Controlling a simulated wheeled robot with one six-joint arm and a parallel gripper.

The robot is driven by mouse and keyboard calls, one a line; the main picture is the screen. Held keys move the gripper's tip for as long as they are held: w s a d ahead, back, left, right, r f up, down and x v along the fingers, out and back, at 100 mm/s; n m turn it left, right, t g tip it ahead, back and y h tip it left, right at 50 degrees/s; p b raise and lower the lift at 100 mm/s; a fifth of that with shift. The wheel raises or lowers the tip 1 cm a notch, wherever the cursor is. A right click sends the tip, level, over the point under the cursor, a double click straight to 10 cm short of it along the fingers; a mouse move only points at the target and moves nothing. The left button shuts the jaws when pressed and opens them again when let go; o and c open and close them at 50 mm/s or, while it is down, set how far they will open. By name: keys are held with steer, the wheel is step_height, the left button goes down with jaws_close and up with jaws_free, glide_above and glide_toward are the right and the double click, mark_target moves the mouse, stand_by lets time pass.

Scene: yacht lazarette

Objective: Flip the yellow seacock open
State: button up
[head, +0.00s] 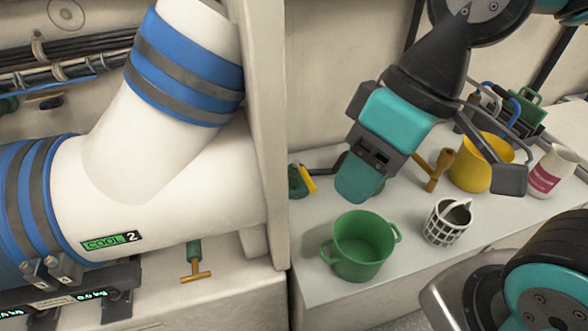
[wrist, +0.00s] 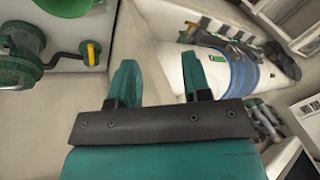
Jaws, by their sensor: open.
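The yellow seacock's handle (head: 308,178) is a short yellow bar beside a dark green body (head: 297,183), on the pale bench against the back wall. A black pipe runs right from it and goes behind my gripper (head: 359,184). In the wrist view the yellow handle (wrist: 91,53) is at the upper left, left of my gripper (wrist: 159,80). There the black pipe leads left to a larger green fitting (wrist: 22,42). My gripper is open and empty, tilted down, apart from the seacock and to its right in the head view.
An ochre T-shaped piece (head: 440,170) is behind. A large white pipe (head: 170,195) and a partition edge (head: 264,120) lie left.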

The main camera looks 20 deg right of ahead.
steer(key=m+h+b, duration=0.2)
steer(key=m, duration=0.4)
glide_above(309, 179)
steer(key=d, duration=0.4)
step_height(309, 179, down, 11)
steer(key=a+f, duration=0.1)
steer(key=f, duration=0.4)
steer(key=a+f, duration=0.1)
steer(key=f, duration=0.5)
steer(key=a+f+p, duration=0.1)
steer(key=f, duration=0.5)
steer(key=shift+a, duration=0.35)
steer(key=shift+c, duration=0.3)
jaws_close()
